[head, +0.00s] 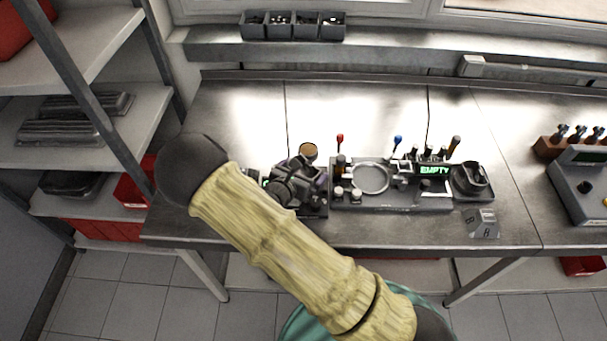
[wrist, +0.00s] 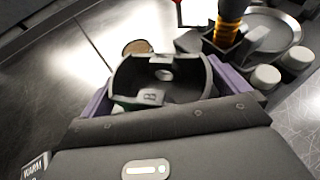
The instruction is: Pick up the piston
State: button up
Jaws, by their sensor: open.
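The piston (wrist: 160,72) looks like a dark grey hollow cup with a light round spot inside and a small "B" mark on a block at its near side. It shows in the wrist view between the purple finger pads of my gripper (wrist: 165,90). My gripper is open, with one pad on each side of the piston; I cannot tell whether they touch it. In the head view my gripper (head: 297,182) is over the left end of the bench fixture, and the piston is hard to make out there among the dark parts.
A grey fixture tray (head: 405,203) with a round ring, several pegs and an "EMPTY" display stands right of my gripper. A dark cup-like part (head: 472,178) sits at its right end. A tan disc (head: 308,150) lies behind my gripper. The bench (head: 235,120) is clear at back left.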

jog(key=shift+c, duration=0.2)
jog(key=c, duration=1.1)
jog(key=shift+r, duration=0.1)
jog(key=shift+c, duration=0.2)
notch_tip(320, 180, up, 10)
jog(key=b, duration=0.1)
dwell(0.4)
